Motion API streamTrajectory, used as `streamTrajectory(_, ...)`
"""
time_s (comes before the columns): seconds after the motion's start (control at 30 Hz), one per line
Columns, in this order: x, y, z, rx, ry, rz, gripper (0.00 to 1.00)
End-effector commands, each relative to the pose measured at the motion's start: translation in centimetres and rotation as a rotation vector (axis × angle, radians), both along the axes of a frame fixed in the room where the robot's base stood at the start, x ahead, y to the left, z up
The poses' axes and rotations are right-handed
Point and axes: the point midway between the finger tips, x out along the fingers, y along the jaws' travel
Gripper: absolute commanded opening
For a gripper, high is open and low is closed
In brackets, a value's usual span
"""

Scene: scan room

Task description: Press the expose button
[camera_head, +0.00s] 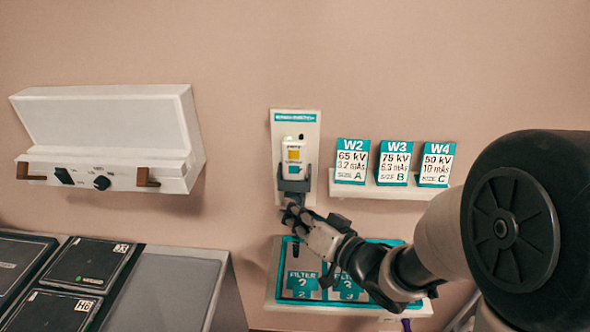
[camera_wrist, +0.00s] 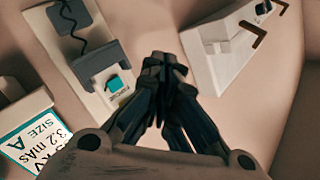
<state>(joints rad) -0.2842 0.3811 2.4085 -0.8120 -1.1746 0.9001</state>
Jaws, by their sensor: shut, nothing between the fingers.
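A pale wall plate with a teal label strip (camera_head: 295,118) carries a white hand switch (camera_head: 292,142) with a yellow patch, seated in a grey holder (camera_head: 294,185). In the wrist view the plate (camera_wrist: 93,103) shows the grey holder (camera_wrist: 94,60), a dark cord and a white end with a teal square (camera_wrist: 115,84). I cannot tell which part is the expose button. My gripper (camera_head: 290,212) is shut and empty, just below the holder in the head view. In the wrist view its fingertips (camera_wrist: 163,62) are beside the plate, apart from the teal square.
A white wall box (camera_head: 105,130) with a knob and brown hooks hangs at left. Cards W2 (camera_head: 351,161), W3 (camera_head: 394,163) and W4 (camera_head: 437,165) stand on a shelf at right. A teal filter tray (camera_head: 285,290) lies below my arm. Dark cassettes (camera_head: 88,264) lie at lower left.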

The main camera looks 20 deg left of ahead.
Motion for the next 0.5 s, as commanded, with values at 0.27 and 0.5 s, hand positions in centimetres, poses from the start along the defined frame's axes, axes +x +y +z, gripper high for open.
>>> streamTrajectory(0.27, 2.9, 0.6, 0.0, -0.001, -0.001, -0.002, 0.00)
streamTrajectory(0.5, 6.1, 1.4, 0.0, -0.002, 0.000, -0.001, 0.00)
